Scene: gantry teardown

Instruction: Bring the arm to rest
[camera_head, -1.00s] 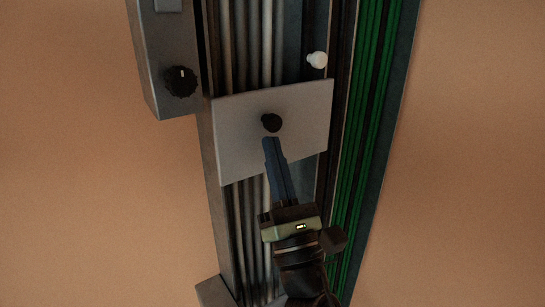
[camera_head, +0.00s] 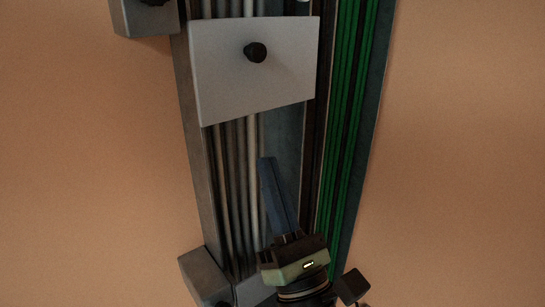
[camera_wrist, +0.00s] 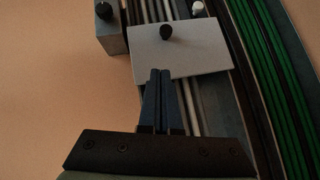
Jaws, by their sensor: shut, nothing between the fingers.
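My gripper (camera_head: 267,162) has long dark blue fingers pressed together with nothing between them. In the head view it is low in the picture, over the rods and below the grey plate, apart from the plate's black knob. In the wrist view the closed fingertips (camera_wrist: 160,73) overlap the lower part of the plate in the picture. The grey plate (camera_head: 225,85) lies across the rods, and its black knob (camera_head: 255,52) stands upright near its top. The plate (camera_wrist: 205,50) and knob (camera_wrist: 166,32) also show in the wrist view.
A grey box (camera_wrist: 112,42) with a dark dial (camera_wrist: 104,11) stands at the rail's upper left. A white knob (camera_wrist: 198,8) is beyond the plate. Green cables (camera_head: 348,110) run along the right. A grey block (camera_head: 204,275) sits at lower left. Orange surface on both sides is clear.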

